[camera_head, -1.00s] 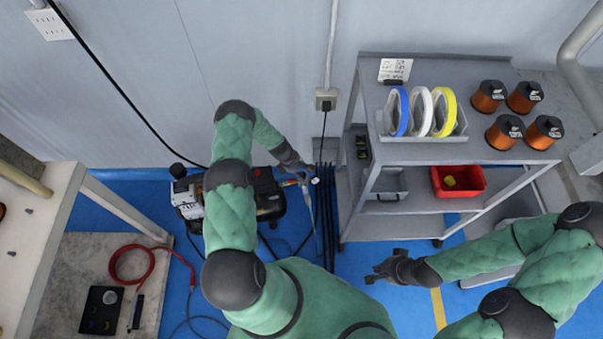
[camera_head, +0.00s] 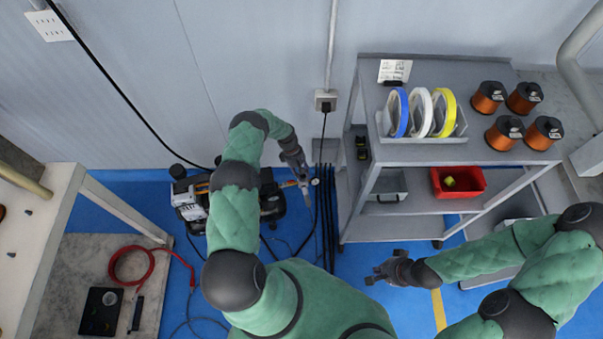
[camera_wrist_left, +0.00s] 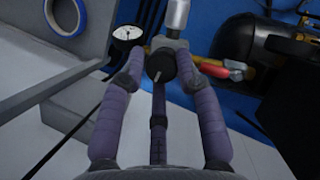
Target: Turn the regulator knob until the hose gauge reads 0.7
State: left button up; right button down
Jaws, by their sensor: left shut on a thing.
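The regulator knob (camera_wrist_left: 159,66) is black with a pale mark and sits between the fingers of my left gripper (camera_wrist_left: 166,70) in the left wrist view. The gripper is shut on it. The round white hose gauge (camera_wrist_left: 128,33) is just up and left of the knob; its needle is too small to read. In the head view my left gripper (camera_head: 304,184) is beside the small white gauge face (camera_head: 315,181), and the knob is hidden there. My right gripper (camera_head: 379,274) hangs apart from these, low in front of the cart; its finger opening is unclear.
The compressor (camera_head: 190,200) stands on the blue floor behind my left arm. A grey cart (camera_head: 410,152) with tape rolls (camera_head: 442,112), copper spools (camera_head: 505,132) and a red bin (camera_head: 474,187) stands to the right. A table (camera_head: 50,220) is at left. Dark hoses (camera_head: 328,215) run beside the gauge.

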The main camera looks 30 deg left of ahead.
pick_arm(q)
jog(key=m, duration=0.1)
jog(key=m+g, duration=0.1)
jog(key=m, duration=0.1)
jog(key=d+m, duration=0.1)
jog(key=shift+s+f+m+g+y, duration=0.25)
jog(key=shift+m+g+y, duration=0.05)
jog(key=shift+g, duration=0.1)
jog(key=m, duration=0.2)
jog(key=m+g+y, duration=0.1)
jog(key=m, duration=0.2)
jog(key=shift+g+y, duration=0.3)
jog(key=m+y, duration=0.1)
jog(key=m, duration=0.2)
jog(key=m+y, duration=0.1)
jog(key=m, duration=0.1)
jog(key=shift+s+m+g, duration=0.1)
jog(key=shift+m+g, duration=0.2)
jog(key=shift+m, duration=0.1)
jog(key=m+y, duration=0.2)
jog(key=m, duration=0.2)
jog(key=shift+m, duration=0.4)
jog(key=shift+a, duration=0.1)
jog(key=o, duration=1.1)
jog(key=shift+a, duration=0.1)
jog(key=shift+c, duration=0.2)
jog(key=shift+w+r, duration=0.15)
jog(key=shift+w, duration=0.1)
